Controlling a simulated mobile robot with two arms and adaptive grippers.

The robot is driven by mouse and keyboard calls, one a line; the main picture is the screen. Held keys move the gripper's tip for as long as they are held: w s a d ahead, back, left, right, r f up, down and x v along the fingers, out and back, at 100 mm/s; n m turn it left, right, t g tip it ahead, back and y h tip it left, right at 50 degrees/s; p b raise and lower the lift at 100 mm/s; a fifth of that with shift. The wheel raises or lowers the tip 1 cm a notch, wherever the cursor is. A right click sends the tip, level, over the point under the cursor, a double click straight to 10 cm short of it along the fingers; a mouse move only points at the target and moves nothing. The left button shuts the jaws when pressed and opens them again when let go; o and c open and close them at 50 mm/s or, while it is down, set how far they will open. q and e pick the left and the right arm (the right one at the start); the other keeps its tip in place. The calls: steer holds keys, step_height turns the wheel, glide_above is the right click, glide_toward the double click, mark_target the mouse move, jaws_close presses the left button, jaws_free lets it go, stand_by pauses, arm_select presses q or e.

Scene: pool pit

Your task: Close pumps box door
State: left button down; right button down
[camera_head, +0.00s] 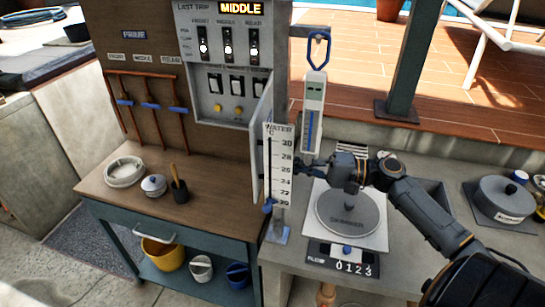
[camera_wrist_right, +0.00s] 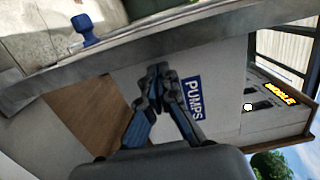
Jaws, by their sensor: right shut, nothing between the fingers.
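The pumps box (camera_head: 232,55) is a grey panel box on the brown board, with switches, small black windows and a lit "MIDDLE" sign. In the right wrist view the door's face (camera_wrist_right: 228,88) carries a blue "PUMPS" label. My right gripper (camera_head: 318,161) is to the right of the door. In the wrist view its shut, empty fingertips (camera_wrist_right: 160,70) appear in front of the door's face; contact cannot be told. My left gripper is out of view.
The water thermometer (camera_head: 279,165) and a hanging white gauge (camera_head: 314,105) stand close to the right arm. A skimmer lid (camera_head: 347,212) lies below it. The wooden bench top (camera_head: 215,205) holds a dish, a lidded pot and a dark cup. A grey canister (camera_head: 504,199) sits far right.

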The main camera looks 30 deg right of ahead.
mark_target(260, 163)
steer(key=p+x, duration=0.2)
steer(key=x, duration=0.3)
steer(key=shift+w+a, duration=0.1)
steer(key=shift+a, duration=0.05)
steer(key=shift+b+x, duration=0.4)
steer(key=shift+x, duration=0.8)
steer(key=shift+w+a, duration=0.25)
steer(key=shift+a, duration=0.2)
steer(key=shift+s+d, duration=0.1)
